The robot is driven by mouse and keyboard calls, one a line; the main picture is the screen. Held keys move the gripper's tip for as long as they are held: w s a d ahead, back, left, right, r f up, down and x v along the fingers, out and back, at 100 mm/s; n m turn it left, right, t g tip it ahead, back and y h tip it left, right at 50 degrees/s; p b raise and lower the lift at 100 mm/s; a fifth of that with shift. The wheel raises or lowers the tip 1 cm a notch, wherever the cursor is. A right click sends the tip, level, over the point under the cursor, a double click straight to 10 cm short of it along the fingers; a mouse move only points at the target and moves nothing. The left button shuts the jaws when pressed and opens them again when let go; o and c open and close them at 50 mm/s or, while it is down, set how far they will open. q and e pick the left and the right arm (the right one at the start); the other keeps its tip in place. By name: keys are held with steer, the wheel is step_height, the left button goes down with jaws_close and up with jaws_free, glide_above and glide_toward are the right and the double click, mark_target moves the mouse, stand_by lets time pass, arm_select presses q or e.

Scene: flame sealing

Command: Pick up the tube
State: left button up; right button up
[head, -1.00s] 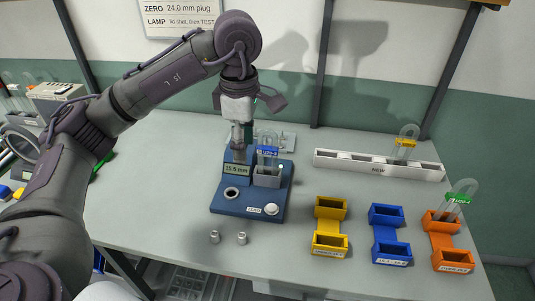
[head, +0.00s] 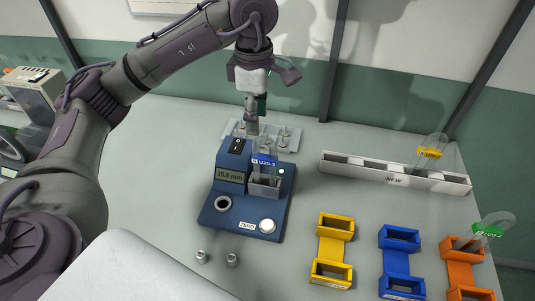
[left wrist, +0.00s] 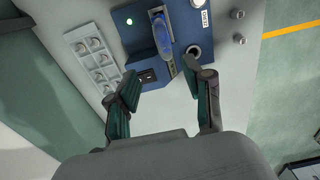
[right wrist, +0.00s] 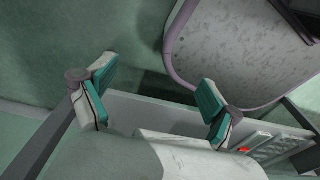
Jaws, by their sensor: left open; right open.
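My left gripper (head: 251,122) is above and behind the station, pointing down, apart from the tube. In the left wrist view its open fingers (left wrist: 158,80) are empty, with the blue-labelled tube (left wrist: 163,38) ahead of them. Another tube with a yellow label (head: 429,153) stands in the white rack. A green-labelled tube (head: 488,231) leans in the orange holder. My right gripper (right wrist: 157,78) is open and empty, outside the head view.
The white rack marked NEW (head: 340,170) is at back right. Yellow (head: 333,250), blue (head: 399,263) and orange (head: 462,269) holders stand at front right. Two small metal plugs (head: 202,257) lie before the station. A pale plug tray (head: 289,134) is behind it. The table's left is clear.

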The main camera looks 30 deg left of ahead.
mark_target(255, 155)
arm_select(q)
steer(key=f, duration=0.4)
steer(key=s+f+p, duration=0.1)
steer(key=f, duration=0.1)
steer(key=shift+w+f, duration=0.15)
steer(key=shift+f, duration=0.4)
steer(key=f+p, duration=0.3)
steer(key=f, duration=0.1)
steer(key=shift+s+a+f, duration=0.1)
steer(key=shift+s+a, duration=0.05)
steer(key=shift+s, duration=0.1)
steer(key=shift+w+f, duration=0.1)
steer(key=shift+f, duration=0.3)
steer(key=shift+c, duration=0.3)
arm_select(e)
steer(key=r, duration=0.1)
steer(key=s+r, duration=0.1)
steer(key=r, duration=0.1)
steer(key=shift+s+d+r, duration=0.3)
steer(key=shift+s+r, duration=0.1)
arm_select(q)
jaws_close()
arm_select(e)
steer(key=shift+s, duration=0.1)
